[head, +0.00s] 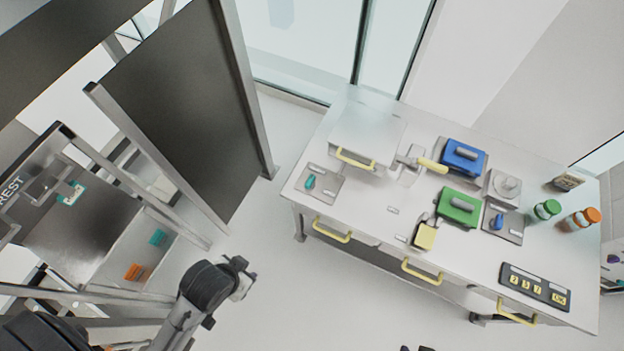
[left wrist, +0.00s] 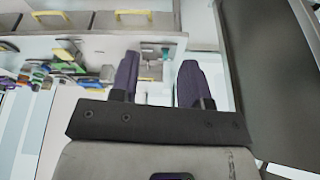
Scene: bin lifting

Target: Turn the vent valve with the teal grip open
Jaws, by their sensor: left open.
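The vent valve with the teal grip (head: 310,182) sits on a small grey plate (head: 326,190) at the left end of the white workbench. The grip is a small teal lever, and its exact angle is hard to read. My left gripper (head: 240,278) is over the floor, below and left of the bench in the head view, clear of the valve. In the left wrist view its two dark fingers (left wrist: 158,82) are spread apart with nothing between them. Small dark tips at the head view's bottom edge may be my right gripper (head: 418,348).
The workbench (head: 370,215) also carries a blue-grip valve (head: 498,222), a blue box (head: 463,157), a green box (head: 458,207), a keypad (head: 535,286) and jars. Yellow drawer handles (head: 332,231) stick out in front. A dark panel (head: 180,100) stands left, with floor between.

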